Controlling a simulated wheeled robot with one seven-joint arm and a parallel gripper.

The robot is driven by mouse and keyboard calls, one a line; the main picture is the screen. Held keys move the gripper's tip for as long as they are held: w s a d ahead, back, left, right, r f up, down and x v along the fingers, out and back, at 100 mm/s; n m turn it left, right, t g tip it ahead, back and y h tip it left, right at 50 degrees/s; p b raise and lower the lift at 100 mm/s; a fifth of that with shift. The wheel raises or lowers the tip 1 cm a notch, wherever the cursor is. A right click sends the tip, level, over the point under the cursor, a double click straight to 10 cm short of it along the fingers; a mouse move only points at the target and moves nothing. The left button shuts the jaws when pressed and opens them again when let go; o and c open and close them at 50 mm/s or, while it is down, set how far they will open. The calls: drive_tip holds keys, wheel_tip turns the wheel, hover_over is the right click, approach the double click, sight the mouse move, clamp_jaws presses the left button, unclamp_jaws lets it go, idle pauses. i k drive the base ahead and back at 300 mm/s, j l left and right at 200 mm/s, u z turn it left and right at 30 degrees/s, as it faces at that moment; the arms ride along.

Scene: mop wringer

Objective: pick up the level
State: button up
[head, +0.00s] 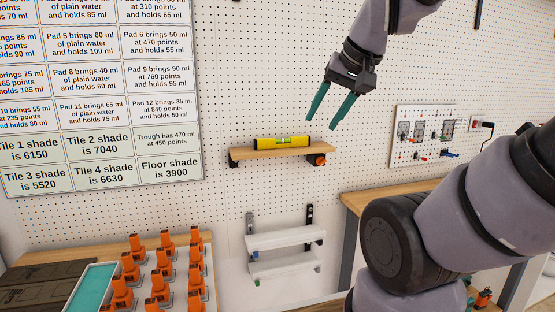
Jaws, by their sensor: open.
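The level (282,142) is a yellow bar with black ends and a greenish vial in its middle. It lies lengthwise on a small wooden shelf (300,152) fixed to the pegboard wall. My gripper (331,113) has two teal fingers pointing down and to the left. It is open and empty, above and to the right of the level in the picture, apart from it. How far it is from the wall in depth I cannot tell.
A chart board (97,140) hangs left of the shelf. White racks (285,240) are below it. A small panel with switches (424,134) is at right. Several orange clamp-like pieces (158,286) and a teal-filled trough (92,288) stand at lower left.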

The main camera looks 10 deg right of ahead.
sight(298, 141)
drive_tip(key=i+l+z, duration=0.1)
drive_tip(key=i+l, duration=0.15)
drive_tip(key=i+l+u, duration=0.1)
drive_tip(key=i, duration=0.25)
drive_tip(key=i+l, duration=0.3)
drive_tip(key=i+j+u, duration=0.05)
